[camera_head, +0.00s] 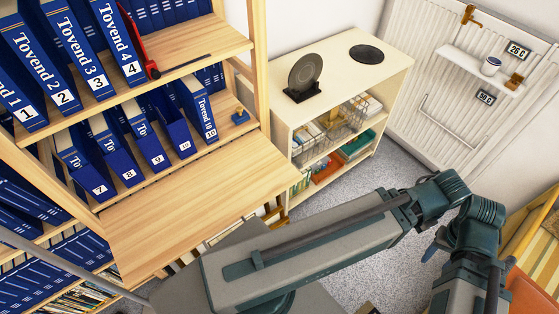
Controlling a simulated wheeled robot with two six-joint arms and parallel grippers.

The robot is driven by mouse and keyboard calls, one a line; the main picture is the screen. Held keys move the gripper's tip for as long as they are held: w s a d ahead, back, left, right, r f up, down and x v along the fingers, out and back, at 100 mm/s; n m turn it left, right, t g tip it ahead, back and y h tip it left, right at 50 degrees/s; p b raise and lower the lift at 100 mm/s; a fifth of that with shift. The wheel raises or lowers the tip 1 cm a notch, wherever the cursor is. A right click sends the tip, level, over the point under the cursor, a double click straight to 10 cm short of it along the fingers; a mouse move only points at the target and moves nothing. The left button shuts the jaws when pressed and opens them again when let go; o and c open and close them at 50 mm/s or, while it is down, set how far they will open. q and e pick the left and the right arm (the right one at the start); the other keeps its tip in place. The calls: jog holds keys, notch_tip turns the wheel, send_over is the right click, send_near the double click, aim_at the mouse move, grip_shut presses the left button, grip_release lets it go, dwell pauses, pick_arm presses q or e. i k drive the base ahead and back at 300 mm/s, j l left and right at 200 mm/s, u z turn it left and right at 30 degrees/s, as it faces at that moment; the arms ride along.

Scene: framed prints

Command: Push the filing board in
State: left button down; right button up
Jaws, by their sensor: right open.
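The filing board (190,208) is a flat light-wood panel. It sticks out from the wooden shelf unit, below the row of blue binders, and its top is bare. My right arm reaches across the lower middle, below and to the right of the board. Its wrist (466,248) bends down at the lower right, well apart from the board. The right gripper is open, but its fingertips cannot be made out clearly. My left gripper is not in view.
Blue numbered binders (113,50) fill the shelves above and below the board. A cream low cabinet (385,78) with a dark disc on a stand (306,74) stands behind. A white wall panel (450,100) with a small shelf is at right. Grey carpet (385,172) lies between.

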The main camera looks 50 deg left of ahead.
aim_at(146, 232)
jog(key=u, duration=0.45)
jog(key=k+u, duration=0.15)
jog(key=u, duration=0.35)
jog(key=k+u, duration=0.1)
jog(key=u, duration=0.85)
jog(key=k+j+u, duration=0.1)
jog(key=u, duration=0.35)
